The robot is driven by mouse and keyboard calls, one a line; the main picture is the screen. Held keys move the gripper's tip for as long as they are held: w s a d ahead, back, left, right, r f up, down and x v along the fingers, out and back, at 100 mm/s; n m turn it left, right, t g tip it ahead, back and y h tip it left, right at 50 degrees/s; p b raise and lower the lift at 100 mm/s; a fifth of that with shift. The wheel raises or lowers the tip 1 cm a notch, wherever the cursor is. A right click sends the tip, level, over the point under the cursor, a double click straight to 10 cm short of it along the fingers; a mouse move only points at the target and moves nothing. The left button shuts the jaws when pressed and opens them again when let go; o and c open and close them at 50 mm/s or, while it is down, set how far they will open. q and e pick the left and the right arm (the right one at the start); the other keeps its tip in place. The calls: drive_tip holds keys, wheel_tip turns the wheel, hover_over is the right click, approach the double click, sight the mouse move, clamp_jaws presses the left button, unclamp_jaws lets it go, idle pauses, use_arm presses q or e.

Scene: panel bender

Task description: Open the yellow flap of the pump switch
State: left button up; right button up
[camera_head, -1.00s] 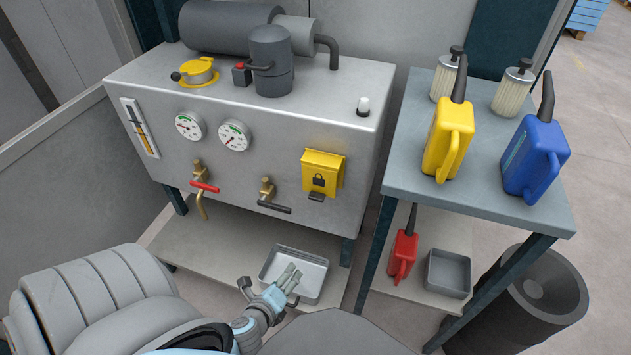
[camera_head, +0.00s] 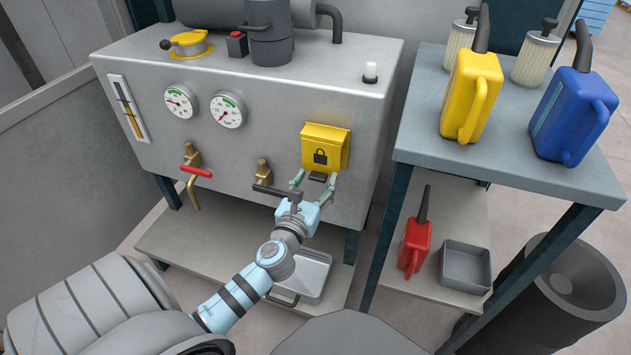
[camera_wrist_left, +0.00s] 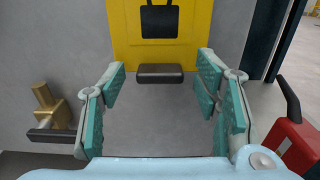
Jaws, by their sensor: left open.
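The yellow flap (camera_head: 323,147) with a black padlock mark is closed on the front of the grey tank. It also shows at the top of the left wrist view (camera_wrist_left: 190,52). A dark tab (camera_head: 318,177) sticks out at its lower edge and shows in the left wrist view (camera_wrist_left: 160,74). My left gripper (camera_head: 316,183) is open just below the flap, its fingers on either side of the tab; I see no contact. In the left wrist view its teal finger pads (camera_wrist_left: 160,95) are wide apart with nothing between them. The switch behind the flap is hidden. My right gripper is out of view.
A brass valve with a black handle (camera_head: 265,187) sits close left of my gripper. A red-handled valve (camera_head: 194,171) is further left. A metal tray (camera_head: 313,268) lies on the shelf below. The side table (camera_head: 425,155) holds yellow and blue cans on the right.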

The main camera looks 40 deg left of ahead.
use_arm(q)
drive_tip(key=shift+w+a, duration=0.1)
drive_tip(key=shift+w, duration=0.15)
drive_tip(key=shift+c, duration=0.4)
clamp_jaws()
